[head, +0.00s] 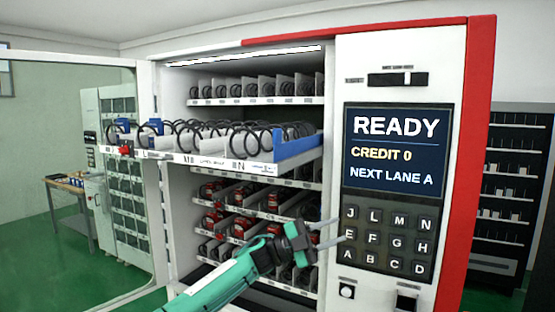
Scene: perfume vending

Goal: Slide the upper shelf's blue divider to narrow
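The pulled-out upper shelf (205,160) sticks out of the open vending cabinet, with a row of black wire coils on it. A long blue divider (297,148) stands along its right end. Smaller blue pieces (152,128) show among the coils at its left end. The shelf's front strip carries lane letters; an N is legible near the right. My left gripper (340,230) is open and empty, with its fingers pointing right. It appears below and right of the shelf, in front of the cabinet, apart from the blue divider. My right gripper is out of view.
The glass door (75,170) stands open at the left. A panel with a screen (395,150) and keypad (386,240) is on the right. Lower shelves (240,240) hold red items, partly behind my arm. A red knob (125,149) sits at the shelf's left front.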

